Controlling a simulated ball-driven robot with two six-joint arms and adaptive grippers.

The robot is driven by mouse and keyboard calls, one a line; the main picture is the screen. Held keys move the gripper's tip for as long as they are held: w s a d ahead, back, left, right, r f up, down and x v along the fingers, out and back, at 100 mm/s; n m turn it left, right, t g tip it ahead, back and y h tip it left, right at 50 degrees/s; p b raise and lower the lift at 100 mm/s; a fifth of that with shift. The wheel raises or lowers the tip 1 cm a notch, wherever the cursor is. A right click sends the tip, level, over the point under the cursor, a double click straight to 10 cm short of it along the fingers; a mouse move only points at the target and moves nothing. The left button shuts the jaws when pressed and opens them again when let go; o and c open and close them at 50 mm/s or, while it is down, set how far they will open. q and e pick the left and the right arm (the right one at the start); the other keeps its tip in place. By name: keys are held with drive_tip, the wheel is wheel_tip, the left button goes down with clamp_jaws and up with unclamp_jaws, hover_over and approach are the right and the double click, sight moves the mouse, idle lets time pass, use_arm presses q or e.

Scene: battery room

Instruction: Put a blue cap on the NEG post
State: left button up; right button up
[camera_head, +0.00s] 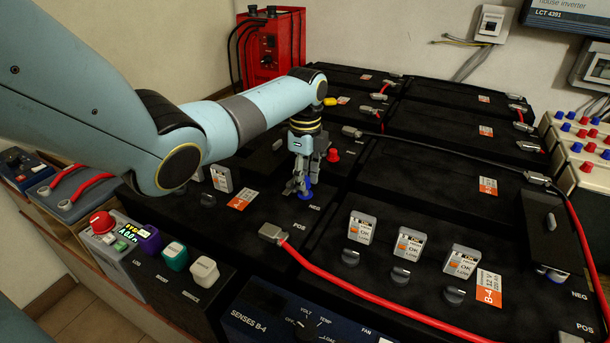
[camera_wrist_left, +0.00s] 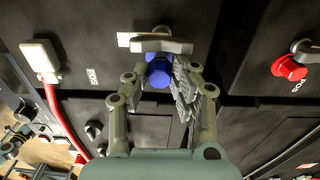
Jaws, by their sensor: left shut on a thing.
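My left gripper (camera_head: 300,188) reaches down over the near black battery, beside the NEG label (camera_head: 315,208). It is shut on a blue cap (camera_head: 308,190), whose lower part shows between and just below the fingers. In the left wrist view the blue cap (camera_wrist_left: 158,74) sits between the two fingertips, in front of a pale grey terminal piece (camera_wrist_left: 162,45). The NEG post itself is hidden by the cap and fingers, so I cannot tell whether the cap is seated on it. My right gripper is not in view.
A red cap (camera_head: 333,155) stands on a terminal just behind the gripper. A clamp with a red cable (camera_head: 272,233) is at the POS post in front. A rack of red and blue caps (camera_head: 562,172) stands at far right. Knobs and grey modules (camera_head: 361,227) rise from the battery tops.

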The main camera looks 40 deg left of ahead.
use_arm(q)
drive_tip(key=shift+f, duration=0.1)
idle(0.6)
drive_tip(key=shift+f, duration=1)
idle(1.1)
drive_tip(key=o, duration=1.2)
drive_tip(key=shift+c, duration=0.2)
wheel_tip(320, 180, up, 8)
drive_tip(key=p, duration=0.7)
drive_tip(key=shift+p, duration=0.3)
